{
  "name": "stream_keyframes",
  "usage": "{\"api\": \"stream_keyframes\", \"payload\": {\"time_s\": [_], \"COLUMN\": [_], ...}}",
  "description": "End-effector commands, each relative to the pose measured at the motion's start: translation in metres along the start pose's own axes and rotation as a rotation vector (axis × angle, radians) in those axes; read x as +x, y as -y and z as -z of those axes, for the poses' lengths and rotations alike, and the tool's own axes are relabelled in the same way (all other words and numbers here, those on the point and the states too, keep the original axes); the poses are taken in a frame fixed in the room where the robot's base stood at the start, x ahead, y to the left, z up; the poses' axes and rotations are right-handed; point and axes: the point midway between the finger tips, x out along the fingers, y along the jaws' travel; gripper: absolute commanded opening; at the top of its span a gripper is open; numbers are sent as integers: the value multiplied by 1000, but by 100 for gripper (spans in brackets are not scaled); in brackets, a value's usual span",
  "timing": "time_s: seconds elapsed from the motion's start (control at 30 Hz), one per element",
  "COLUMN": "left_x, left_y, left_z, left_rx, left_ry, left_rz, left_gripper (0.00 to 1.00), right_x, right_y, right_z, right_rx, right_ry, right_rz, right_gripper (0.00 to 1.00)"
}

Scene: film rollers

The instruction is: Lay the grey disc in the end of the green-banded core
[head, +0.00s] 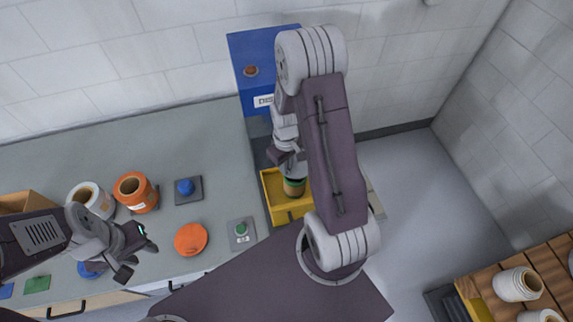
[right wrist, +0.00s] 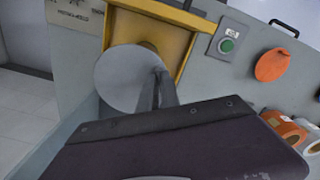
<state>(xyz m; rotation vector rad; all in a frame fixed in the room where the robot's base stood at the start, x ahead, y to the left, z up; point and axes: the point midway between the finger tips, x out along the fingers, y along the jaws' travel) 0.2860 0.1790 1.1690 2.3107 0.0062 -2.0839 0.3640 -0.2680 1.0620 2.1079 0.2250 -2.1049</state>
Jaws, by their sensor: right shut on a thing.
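The green-banded core (head: 293,188) stands in the yellow tray at the front of the blue machine. My right gripper (head: 287,157) is above the core, seen from the side and partly behind my arm. It is shut on the grey disc (right wrist: 125,80), which looks like a plain round plate in the right wrist view. The disc hides most of the core in that view, so I cannot tell whether they touch. My left gripper (head: 138,260) is open and empty above the counter's front.
The yellow tray (head: 271,197) sits below the blue machine (head: 255,50). The grey counter (head: 215,140) holds a white roll (head: 90,200), an orange roll (head: 135,192), a blue button (head: 185,187), an orange disc (head: 191,239) and a green button (head: 241,229). A wooden pallet with rolls is at lower right.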

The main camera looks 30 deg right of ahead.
Motion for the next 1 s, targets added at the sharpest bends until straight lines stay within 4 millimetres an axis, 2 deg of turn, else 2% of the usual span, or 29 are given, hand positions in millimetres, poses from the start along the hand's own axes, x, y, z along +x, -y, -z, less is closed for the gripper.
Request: {"api": "stream_keyframes", "payload": {"time_s": [0.03, 0.3, 0.5, 1.0], "left_x": [10, 40, 53, 51], "left_y": [0, 1, 1, 1], "left_z": [-1, -4, -5, -5], "left_rx": [0, 0, 0, 0], "left_ry": [0, 0, 0, 0], "left_rz": [0, 0, 0, 0], "left_gripper": [36, 36, 36, 36], "right_x": [11, 45, 62, 62], "right_y": [0, 0, 0, 1], "right_z": [0, 0, 0, 0], "right_rx": [0, 0, 0, 0], "right_ry": [0, 1, 1, 0], "right_rz": [0, 0, 0, 0], "right_gripper": [0, 0, 0, 0]}}
